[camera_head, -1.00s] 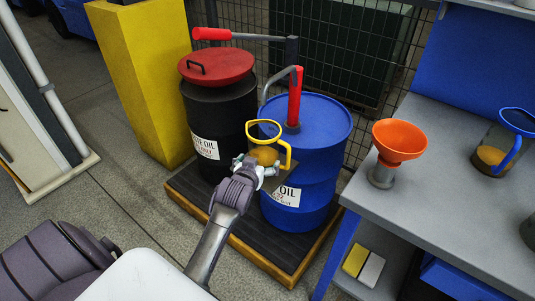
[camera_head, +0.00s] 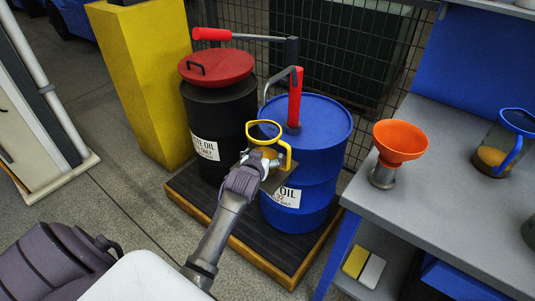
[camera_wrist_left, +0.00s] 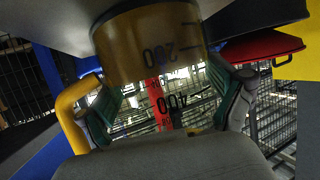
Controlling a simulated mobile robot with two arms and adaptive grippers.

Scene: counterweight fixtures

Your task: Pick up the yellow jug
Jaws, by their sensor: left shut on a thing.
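The yellow jug (camera_head: 264,144) is clear with a yellow rim and a yellow handle at its right, and holds amber liquid. It appears upright over a small flat plate (camera_head: 284,180) at the front of the blue drum; whether it touches the plate I cannot tell. My left gripper (camera_head: 262,161) is shut on the jug's body from the near side and hides its lower part. In the left wrist view the jug (camera_wrist_left: 150,45) shows graduation marks between green-padded fingers (camera_wrist_left: 168,105), with the yellow handle at the left. My right gripper is not in view.
A blue drum (camera_head: 325,125) with a red-handled pump (camera_head: 295,95) stands close behind the jug. A black drum (camera_head: 225,110) with a red lid is at its left. The grey bench (camera_head: 440,200) at right holds an orange funnel (camera_head: 399,140) and a blue-handled jug (camera_head: 497,150).

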